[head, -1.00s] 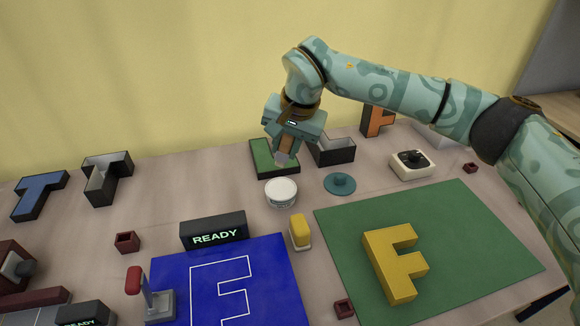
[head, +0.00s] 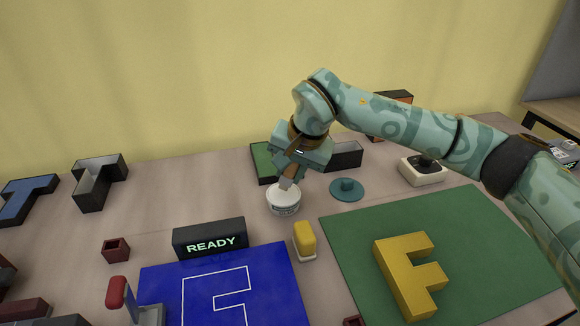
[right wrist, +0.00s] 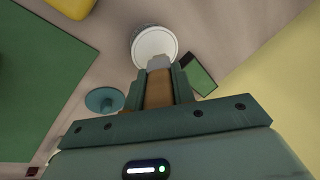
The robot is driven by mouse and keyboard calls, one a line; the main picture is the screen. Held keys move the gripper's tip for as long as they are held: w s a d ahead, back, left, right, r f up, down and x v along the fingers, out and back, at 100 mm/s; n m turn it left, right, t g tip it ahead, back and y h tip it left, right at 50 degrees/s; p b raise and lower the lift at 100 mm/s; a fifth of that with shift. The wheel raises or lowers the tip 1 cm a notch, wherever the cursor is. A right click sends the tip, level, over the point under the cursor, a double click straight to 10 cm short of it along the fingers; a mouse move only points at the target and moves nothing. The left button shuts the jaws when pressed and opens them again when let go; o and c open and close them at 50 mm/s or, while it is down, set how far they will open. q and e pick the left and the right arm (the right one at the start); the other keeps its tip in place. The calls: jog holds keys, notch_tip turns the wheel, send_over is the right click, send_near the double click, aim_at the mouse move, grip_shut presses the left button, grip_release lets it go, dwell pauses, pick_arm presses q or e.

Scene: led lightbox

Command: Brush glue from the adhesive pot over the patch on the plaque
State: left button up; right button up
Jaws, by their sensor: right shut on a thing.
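The adhesive pot (head: 284,203) is a white round tub standing open-topped behind the blue plaque (head: 163,292), which bears a white letter outline (head: 183,300). My right gripper (head: 293,169) is shut on a brush (head: 287,183) with a brown handle and a grey tip. The brush points down, its tip over the pot's rear part; I cannot tell whether it touches the contents. In the right wrist view, the brush (right wrist: 158,63) overlaps the edge of the pot (right wrist: 152,42), in front of my gripper (right wrist: 160,80). My left gripper is out of view.
A teal knobbed lid (head: 347,192) lies right of the pot. A green-floored tray (head: 262,163) stands behind it. A yellow block (head: 305,238), a READY display (head: 210,238) and a red-handled lever (head: 117,291) surround the plaque.

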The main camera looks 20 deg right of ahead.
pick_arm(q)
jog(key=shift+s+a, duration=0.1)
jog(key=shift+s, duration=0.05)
pick_arm(e)
jog(key=shift+f, duration=0.4)
dwell(0.8)
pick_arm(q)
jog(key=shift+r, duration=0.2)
pick_arm(e)
jog(key=shift+s+f, duration=0.1)
jog(key=shift+f, duration=0.05)
dwell(1.1)
